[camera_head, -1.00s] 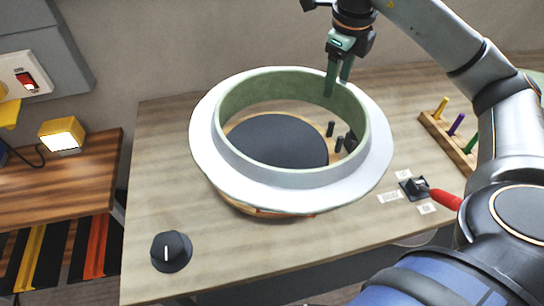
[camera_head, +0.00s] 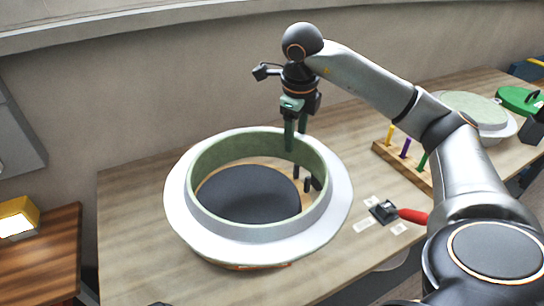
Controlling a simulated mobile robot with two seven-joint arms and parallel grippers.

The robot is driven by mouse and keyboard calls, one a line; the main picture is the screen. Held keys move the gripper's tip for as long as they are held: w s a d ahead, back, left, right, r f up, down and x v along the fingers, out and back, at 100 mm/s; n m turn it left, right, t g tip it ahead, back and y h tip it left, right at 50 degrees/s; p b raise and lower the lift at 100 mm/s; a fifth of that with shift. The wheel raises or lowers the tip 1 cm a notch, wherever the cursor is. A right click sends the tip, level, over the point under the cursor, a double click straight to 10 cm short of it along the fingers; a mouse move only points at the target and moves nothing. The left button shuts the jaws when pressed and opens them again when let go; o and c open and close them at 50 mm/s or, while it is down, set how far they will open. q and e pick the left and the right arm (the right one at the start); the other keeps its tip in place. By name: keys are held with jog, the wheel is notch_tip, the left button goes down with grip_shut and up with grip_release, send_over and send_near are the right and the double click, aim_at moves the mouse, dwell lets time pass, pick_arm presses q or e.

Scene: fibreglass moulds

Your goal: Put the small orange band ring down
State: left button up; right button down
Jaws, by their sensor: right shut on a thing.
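A large ring (camera_head: 178,215) with a wide pale flange and a raised wall, green on the inside, is in the middle of the head view. A short orange strip (camera_head: 262,266) shows under its front edge; I cannot tell whether it belongs to the ring or to what is below. My right gripper (camera_head: 295,145) points down at the ring's back right and is shut on its wall. A dark round disc (camera_head: 248,192) with a tan edge shows through the opening. The ring's underside is hidden, so I cannot tell whether it touches anything. My left gripper is not in view.
A red-handled tool (camera_head: 412,215) lies right of the ring near small pale labels. A wooden rack (camera_head: 384,152) with coloured pegs stands behind it. A pale green round mould (camera_head: 470,110) is at the far right. The table's left part (camera_head: 125,225) is clear.

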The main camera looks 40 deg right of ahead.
aim_at(278, 128)
jog(key=w, duration=0.2)
jog(key=w+f, duration=0.1)
jog(key=shift+w+d+f, duration=0.1)
jog(key=shift+w+d, duration=0.1)
jog(key=shift+d, duration=0.2)
jog(key=shift+w+d+f+p, duration=0.2)
jog(key=shift+w+f, duration=0.65)
jog(key=shift+f, duration=0.7)
jog(key=shift+w+d+f+p, duration=0.1)
jog(key=shift+w+d+f, duration=0.15)
jog(key=shift+w+f, duration=0.9)
jog(key=shift+w+d+f+p, duration=0.2)
jog(key=shift+w+f, duration=0.3)
jog(key=shift+f, duration=1.5)
jog(key=shift+c, duration=0.5)
grip_release()
jog(key=shift+d+f, duration=0.1)
jog(key=v, duration=1.2)
